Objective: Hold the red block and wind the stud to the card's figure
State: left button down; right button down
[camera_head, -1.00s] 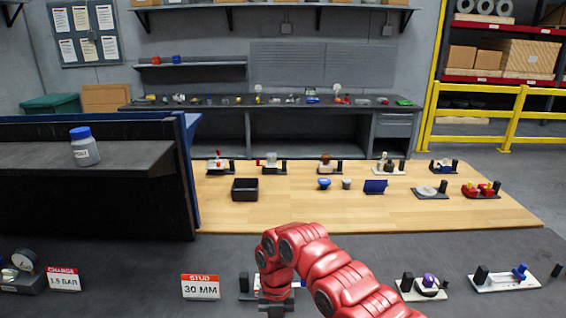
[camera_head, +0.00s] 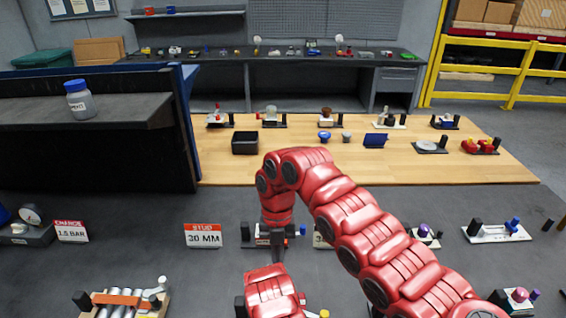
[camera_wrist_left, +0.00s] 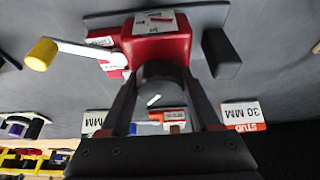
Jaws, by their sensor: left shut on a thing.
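The red block (camera_head: 270,290) is at the bottom of the head view, cut off by the edge. The left wrist view shows it inverted, the block (camera_wrist_left: 155,45) with a white label on top. A pale crank arm (camera_wrist_left: 85,51) runs from it to a yellow knob (camera_wrist_left: 41,54). My left gripper (camera_head: 277,258) comes down from above. In the left wrist view its fingers (camera_wrist_left: 158,85) are shut around a dark rounded part of the block. The card (camera_head: 203,236) reads STUD 30 MM. The stud itself is not clearly seen. My right gripper is out of view.
Another station (camera_head: 250,238) stands behind the block, partly hidden by my arm. At left are a gauge (camera_head: 31,215), a CHARGE 1.5 BAR card (camera_head: 70,231) and a rig with silver cylinders (camera_head: 125,303). A white-based fixture (camera_head: 497,232) is at right.

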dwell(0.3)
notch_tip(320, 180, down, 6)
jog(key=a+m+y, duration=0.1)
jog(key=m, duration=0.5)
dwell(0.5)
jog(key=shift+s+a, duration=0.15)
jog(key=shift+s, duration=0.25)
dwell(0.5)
